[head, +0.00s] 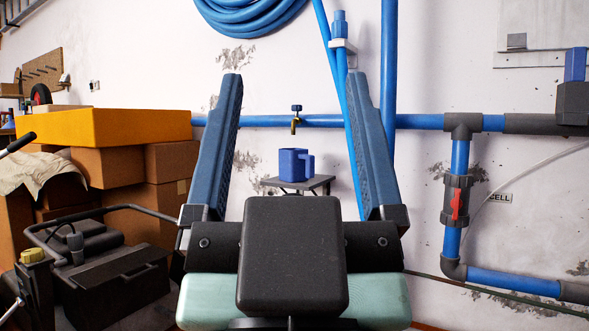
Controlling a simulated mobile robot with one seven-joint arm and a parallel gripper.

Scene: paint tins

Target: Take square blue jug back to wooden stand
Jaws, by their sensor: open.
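A square blue jug (292,165) with its handle on the right stands upright on a small stand with a flat grey-brown top (322,184), against the wall. I cannot tell whether this top is wood. My gripper (294,78) is in the foreground with its two long blue fingers spread wide and nothing between them. In the picture the jug shows between the fingers, but it is farther away and apart from them. The gripper body hides the lower part of the stand.
Cardboard boxes (105,165) with an orange-yellow box (100,127) on top are stacked at the left. A black machine with a tubular handle (95,285) stands in front of them. A brass tap (295,122) is above the jug. Blue pipes (460,160) run along the wall at right.

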